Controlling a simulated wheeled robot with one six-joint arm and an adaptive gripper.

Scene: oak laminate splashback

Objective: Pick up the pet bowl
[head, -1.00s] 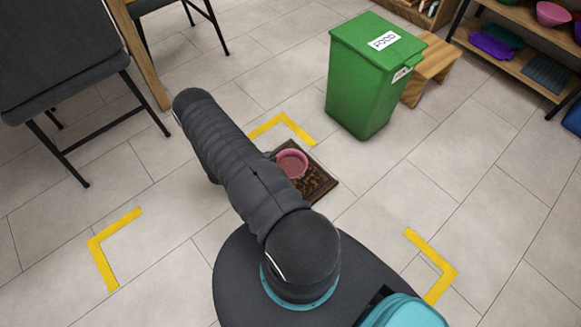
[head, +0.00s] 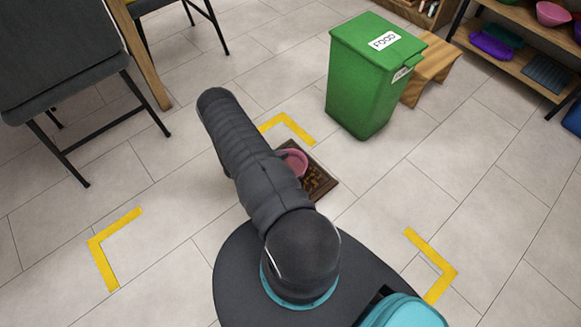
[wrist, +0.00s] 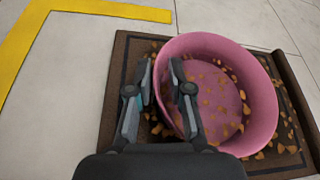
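The pink pet bowl (wrist: 258,83) sits on a dark brown mat (wrist: 122,52), with brown pieces of kibble inside it. In the head view the bowl (head: 296,158) is partly hidden behind my arm. My gripper (wrist: 162,68) is at the bowl's left side in the wrist view. Its fingers stand a little apart, with the left finger outside the bowl and the right finger over its inside. The bowl's left wall lies between them, and a gap shows. The gripper is hidden by my arm in the head view.
Kibble lies scattered on the mat. Yellow corner marks (head: 103,262) lie on the tiled floor. A green food bin (head: 362,85) and a wooden stool (head: 430,68) stand beyond the mat. A dark chair (head: 65,60) stands left; shelves (head: 515,50) are right.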

